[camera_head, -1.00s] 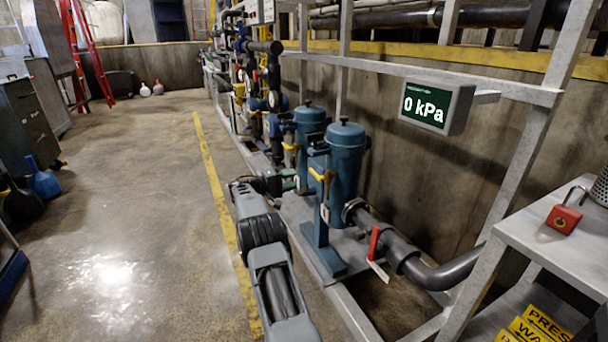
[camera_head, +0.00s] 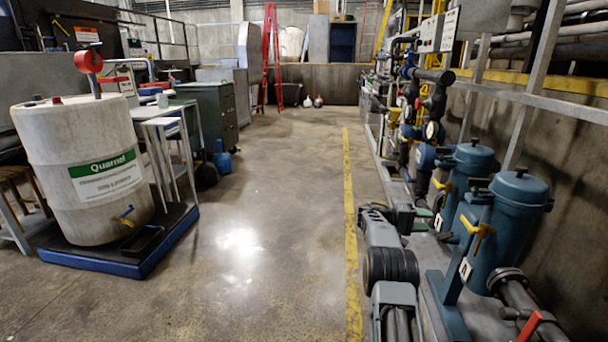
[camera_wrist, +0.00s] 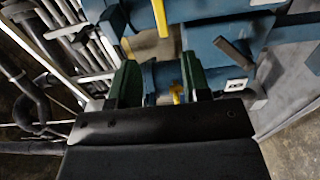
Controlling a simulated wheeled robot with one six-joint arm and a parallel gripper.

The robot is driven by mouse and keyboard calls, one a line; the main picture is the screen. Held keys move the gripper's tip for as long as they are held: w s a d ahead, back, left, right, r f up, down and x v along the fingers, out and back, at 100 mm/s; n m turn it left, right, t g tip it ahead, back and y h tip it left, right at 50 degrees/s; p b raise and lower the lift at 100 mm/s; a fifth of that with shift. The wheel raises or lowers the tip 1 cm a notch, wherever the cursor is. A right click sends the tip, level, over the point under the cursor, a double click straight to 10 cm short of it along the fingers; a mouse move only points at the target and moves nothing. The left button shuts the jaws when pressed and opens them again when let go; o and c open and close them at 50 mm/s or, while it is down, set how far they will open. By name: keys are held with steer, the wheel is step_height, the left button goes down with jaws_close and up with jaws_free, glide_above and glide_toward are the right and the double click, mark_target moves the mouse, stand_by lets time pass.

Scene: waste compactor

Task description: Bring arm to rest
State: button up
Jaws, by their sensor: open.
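My arm reaches forward along the yellow floor line in the head view. My gripper (camera_head: 420,221) is at its far end, turned right toward the blue filter vessels (camera_head: 517,225). In the wrist view, the two dark green fingers of my gripper (camera_wrist: 160,82) stand apart with a clear gap. No held object shows between them. Blue pipework with a yellow handle (camera_wrist: 160,18) lies beyond the fingers. I cannot tell the exact distance from the fingers to it.
Piping and a metal frame line the right side. A red-handled valve (camera_head: 535,325) is at the lower right. A white Quarnel drum (camera_head: 85,165) stands on a blue-edged pallet (camera_head: 130,265) at left. The concrete floor (camera_head: 270,190) between them is clear.

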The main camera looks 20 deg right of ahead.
steer(key=s+a+r+n+t+y+p, duration=0.2)
steer(key=s+a+r+t+y+p, duration=0.15)
steer(key=a+r+p, duration=0.65)
steer(key=s+a+r+n+t+y+p, duration=0.1)
steer(key=s+a+r+t+y+p, duration=0.2)
steer(key=a+r+p, duration=0.6)
steer(key=s+a+r+n+t+y+p, duration=0.1)
steer(key=s+a+r+t+y+p, duration=0.1)
steer(key=s+a+r+y+p, duration=0.3)
steer(key=s+a+r+n+t+y+p, duration=0.1)
steer(key=s+a+r+y+p, duration=0.4)
steer(key=s+a, duration=0.8)
steer(key=a+r+t+p, duration=0.1)
steer(key=a+r+p, duration=0.2)
steer(key=a, duration=0.1)
steer(key=shift+s+r+p, duration=0.25)
steer(key=shift+s+p, duration=0.1)
steer(key=shift+t, duration=0.25)
